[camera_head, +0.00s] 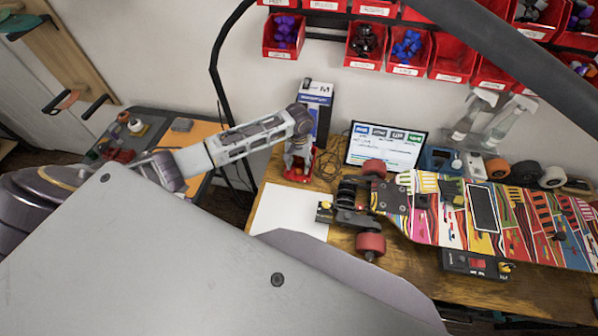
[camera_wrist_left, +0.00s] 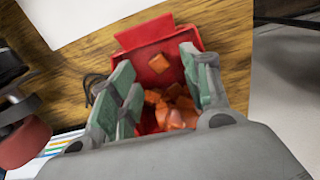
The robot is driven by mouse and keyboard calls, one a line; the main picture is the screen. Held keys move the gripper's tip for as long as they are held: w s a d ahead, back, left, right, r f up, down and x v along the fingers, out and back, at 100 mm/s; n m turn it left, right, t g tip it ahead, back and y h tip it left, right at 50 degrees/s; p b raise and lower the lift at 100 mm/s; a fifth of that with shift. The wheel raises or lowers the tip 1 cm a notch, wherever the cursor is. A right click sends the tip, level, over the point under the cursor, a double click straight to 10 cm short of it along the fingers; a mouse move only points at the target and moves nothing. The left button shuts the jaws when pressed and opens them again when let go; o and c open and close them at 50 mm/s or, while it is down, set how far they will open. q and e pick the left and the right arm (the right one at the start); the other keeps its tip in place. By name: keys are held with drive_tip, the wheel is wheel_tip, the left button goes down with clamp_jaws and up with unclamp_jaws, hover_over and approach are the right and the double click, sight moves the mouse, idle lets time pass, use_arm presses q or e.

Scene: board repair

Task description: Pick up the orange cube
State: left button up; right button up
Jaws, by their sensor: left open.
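Several orange cubes lie in a small red bin (camera_wrist_left: 136,38) in the left wrist view. One orange cube (camera_wrist_left: 159,63) sits apart near the bin's far wall, and the others (camera_wrist_left: 178,112) are bunched closer to my wrist. My left gripper (camera_wrist_left: 156,70) is open over the bin, its green-grey pads on either side of the cubes, with nothing seen held. In the head view my left gripper (camera_head: 299,148) points down above the red bin (camera_head: 297,176) on the wooden bench. The cubes are hidden there. My right gripper is not in view.
A blue-and-white box (camera_head: 317,103) stands just behind my left gripper. A white sheet (camera_head: 290,210) lies in front of the bin. A colourful skateboard (camera_head: 450,208) with red wheels and a tablet screen (camera_head: 385,146) are to the right. Red bins hang on the wall.

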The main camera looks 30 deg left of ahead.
sight(299, 170)
use_arm(q)
drive_tip(key=shift+f, duration=2)
drive_tip(key=shift+c, duration=0.2)
drive_tip(key=c, duration=0.7)
